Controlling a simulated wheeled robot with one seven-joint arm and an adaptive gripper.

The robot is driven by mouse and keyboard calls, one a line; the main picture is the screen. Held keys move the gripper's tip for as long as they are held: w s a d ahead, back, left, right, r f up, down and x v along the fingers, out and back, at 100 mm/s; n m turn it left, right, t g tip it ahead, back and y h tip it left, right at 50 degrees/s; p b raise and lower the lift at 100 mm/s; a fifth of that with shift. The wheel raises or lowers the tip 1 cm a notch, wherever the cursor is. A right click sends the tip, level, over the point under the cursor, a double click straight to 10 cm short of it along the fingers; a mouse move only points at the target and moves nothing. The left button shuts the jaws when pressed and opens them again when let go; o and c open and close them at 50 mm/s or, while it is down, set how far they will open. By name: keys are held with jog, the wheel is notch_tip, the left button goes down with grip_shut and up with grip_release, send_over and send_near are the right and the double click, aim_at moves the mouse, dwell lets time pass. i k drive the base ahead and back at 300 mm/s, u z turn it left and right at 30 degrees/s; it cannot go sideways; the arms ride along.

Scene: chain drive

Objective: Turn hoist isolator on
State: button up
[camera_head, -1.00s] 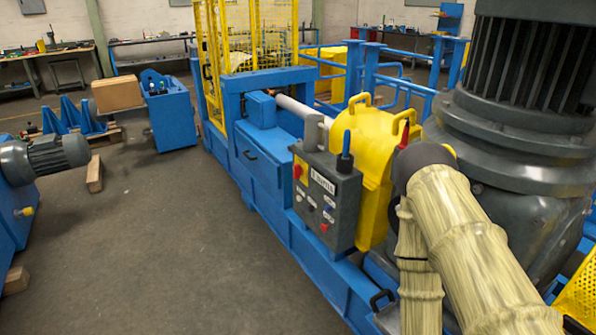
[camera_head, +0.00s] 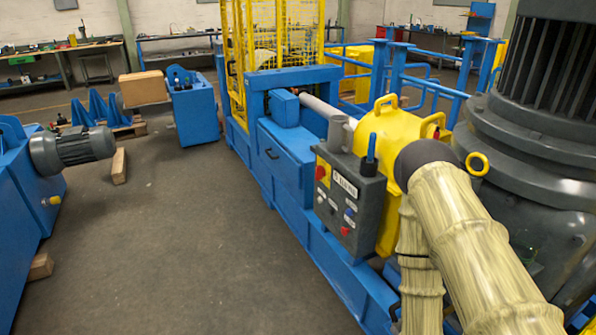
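A dark grey control box (camera_head: 350,205) stands on the side of the blue machine frame, in front of a yellow guard. Its face has a red switch on a yellow plate (camera_head: 322,174) at the upper left, a white label (camera_head: 345,184) and several small buttons below. The label is too small to read, so I cannot tell whether this switch is the hoist isolator or how it is set. My arm, in a beige sleeve, rises at the lower right, right of the box. My gripper is not visible.
The blue machine frame (camera_head: 292,165) runs back to a yellow mesh cage (camera_head: 275,45). A large grey motor (camera_head: 540,130) stands close on the right. A smaller motor (camera_head: 75,150) sits on blue equipment at the left. The floor (camera_head: 190,250) between is clear.

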aim_at(319, 173)
jog(key=u, duration=0.45)
jog(key=i, duration=1.05)
jog(key=z, duration=0.25)
